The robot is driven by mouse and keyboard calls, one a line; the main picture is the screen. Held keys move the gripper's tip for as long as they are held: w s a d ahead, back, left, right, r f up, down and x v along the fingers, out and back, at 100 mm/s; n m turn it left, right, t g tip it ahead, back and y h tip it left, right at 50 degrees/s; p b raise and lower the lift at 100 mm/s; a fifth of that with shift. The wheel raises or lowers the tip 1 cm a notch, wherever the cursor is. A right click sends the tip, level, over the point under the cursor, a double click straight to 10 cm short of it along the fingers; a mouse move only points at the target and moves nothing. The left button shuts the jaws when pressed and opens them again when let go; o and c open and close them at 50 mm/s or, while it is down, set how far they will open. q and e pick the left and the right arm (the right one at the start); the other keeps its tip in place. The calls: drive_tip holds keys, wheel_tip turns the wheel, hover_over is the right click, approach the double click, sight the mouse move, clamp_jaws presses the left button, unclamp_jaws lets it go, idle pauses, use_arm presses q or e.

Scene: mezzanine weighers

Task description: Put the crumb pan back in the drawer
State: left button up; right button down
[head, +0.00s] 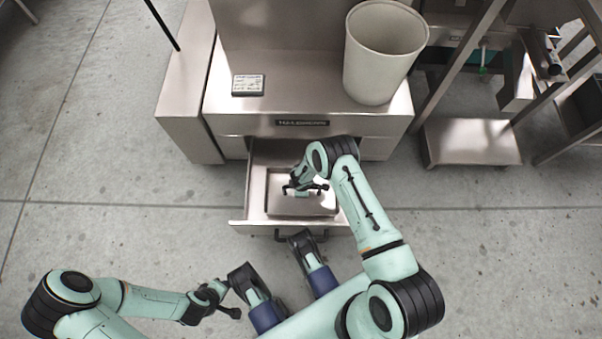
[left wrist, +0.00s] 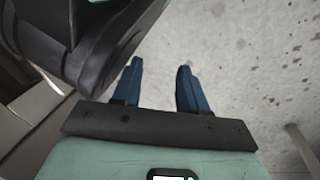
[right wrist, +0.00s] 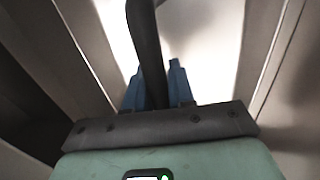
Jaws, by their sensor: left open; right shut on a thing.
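The drawer (head: 252,190) is pulled out from the front of the steel cabinet. The shallow metal crumb pan (head: 300,208) appears inside its walls in the head view; I cannot tell whether it rests fully on the drawer's bottom. My right gripper (head: 304,189) is over the middle of the pan, pointing down. In the right wrist view my right gripper (right wrist: 154,88) is shut on a dark bar (right wrist: 147,45), which looks like the pan's handle. My left gripper (head: 232,310) is open and empty, left of the drawer's front; it also shows in the left wrist view (left wrist: 160,88).
The drawer has a dark front handle (head: 300,237). A low steel platform (head: 470,142) stands to the right. The floor at left is clear.

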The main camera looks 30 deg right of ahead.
use_arm(q)
drive_tip(key=shift+s+f, duration=0.15)
drive_tip(key=shift+s, duration=0.1)
use_arm(e)
drive_tip(key=shift+w+f, duration=0.1)
drive_tip(key=shift+f, duration=0.1)
drive_tip(key=shift+f, duration=0.2)
drive_tip(key=c, duration=1)
unclamp_jaws()
use_arm(q)
drive_tip(key=shift+s, duration=0.1)
use_arm(e)
drive_tip(key=shift+o, duration=0.2)
drive_tip(key=shift+r, duration=0.1)
